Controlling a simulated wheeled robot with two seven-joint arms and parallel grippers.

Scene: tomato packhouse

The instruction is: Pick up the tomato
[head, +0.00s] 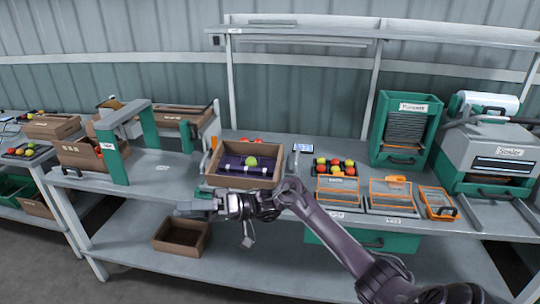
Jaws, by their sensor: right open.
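A single yellow-green tomato (252,162) sits on a dark blue insert inside an open cardboard box (212,176) on the workbench. Red tomatoes (259,141) show just behind the box. A dark tray (321,173) to the right of the box holds several red, yellow and green tomatoes. My right gripper (190,206) is open, in front of the bench and left of and below the box in the picture. No tomato shows between its fingers, and it is apart from the yellow-green one. My left gripper is out of view.
Below is an empty brown box (182,248) on the lower shelf. Orange-framed trays (390,188) line the bench's front right, with a green machine (404,128) and a grey sealer (493,158) behind. A green-posted stand (148,125) and more produce boxes (75,157) are left.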

